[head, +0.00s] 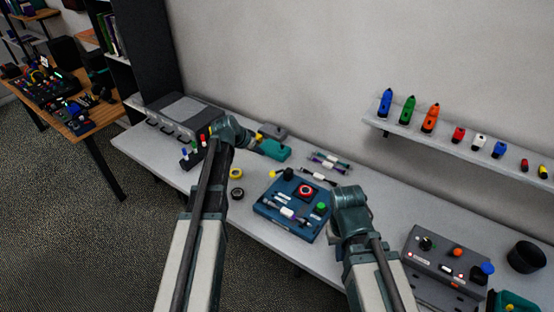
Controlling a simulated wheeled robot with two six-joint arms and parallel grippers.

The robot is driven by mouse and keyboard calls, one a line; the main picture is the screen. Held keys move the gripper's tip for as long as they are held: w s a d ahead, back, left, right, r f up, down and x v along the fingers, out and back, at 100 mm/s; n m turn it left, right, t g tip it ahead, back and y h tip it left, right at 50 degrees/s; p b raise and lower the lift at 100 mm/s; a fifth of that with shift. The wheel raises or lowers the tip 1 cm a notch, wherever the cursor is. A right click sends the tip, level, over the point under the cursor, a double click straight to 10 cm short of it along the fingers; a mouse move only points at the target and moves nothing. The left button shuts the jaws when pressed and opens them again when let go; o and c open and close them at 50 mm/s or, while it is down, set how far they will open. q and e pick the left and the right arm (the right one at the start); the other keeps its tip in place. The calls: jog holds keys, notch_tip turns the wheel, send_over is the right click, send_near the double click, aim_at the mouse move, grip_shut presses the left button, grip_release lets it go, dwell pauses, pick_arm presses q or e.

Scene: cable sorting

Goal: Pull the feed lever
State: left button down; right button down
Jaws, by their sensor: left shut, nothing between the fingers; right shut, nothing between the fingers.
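A small yellow knob (272,174) on a short stem sits at the upper left edge of a blue control box (265,209); it looks like the feed lever, though it is too small to be sure. The box also bears a red dial, a green button and a black knob. My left gripper (254,146) is shut and empty, above the table up and left of the yellow knob and beside a teal block (275,150); its fingertips are small and hard to make out. My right arm ends at a wrist right of the box, which hides the gripper.
A grey case (185,112) stands at the table's left end. Yellow and black rings (236,194) lie left of the box, cables (330,162) behind it. A grey panel (440,262) with knobs stands at the right. A wall shelf (450,143) holds several coloured items.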

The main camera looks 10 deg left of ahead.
pick_arm(q)
jog(key=shift+f, duration=0.1)
dwell(0.3)
jog(key=b, duration=0.9)
send_over(270, 174)
jog(key=f, duration=0.8)
jog(key=shift+w+a+f, duration=0.1)
jog(key=shift+w+f, duration=0.1)
jog(key=shift+w, duration=0.2)
jog(key=shift+s+f+b, duration=0.2)
jog(key=shift+f+b, duration=0.75)
jog(key=shift+f, duration=0.15)
jog(key=shift+s+f+b, duration=0.15)
jog(key=shift+f+b, duration=0.5)
jog(key=shift+r, duration=0.1)
